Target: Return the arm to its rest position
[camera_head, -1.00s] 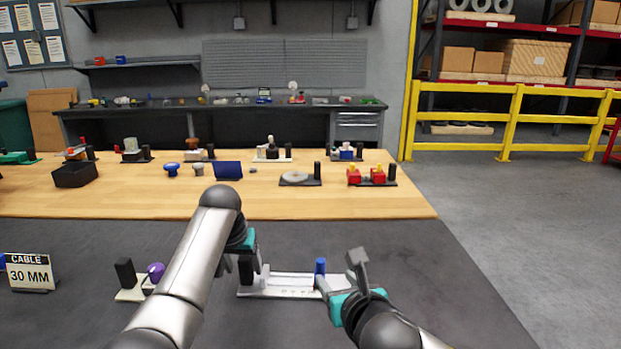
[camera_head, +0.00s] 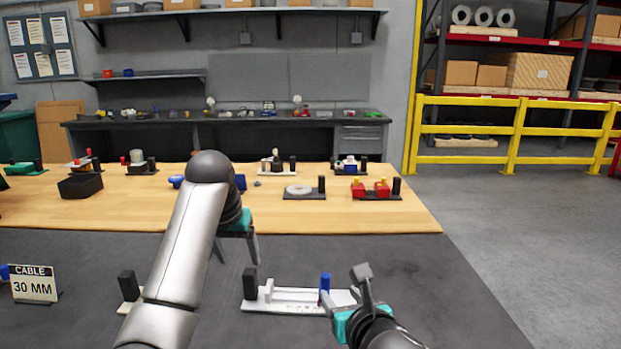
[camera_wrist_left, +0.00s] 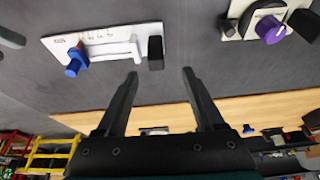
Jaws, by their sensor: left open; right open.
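A second fixture with a black block (camera_head: 127,285) is partly hidden by my left arm; its purple knob (camera_wrist_left: 270,30) shows in the left wrist view. A cable sign (camera_head: 33,284) stands at left. Fixtures and a black bin (camera_head: 80,186) line the wooden tabletop (camera_head: 340,216).

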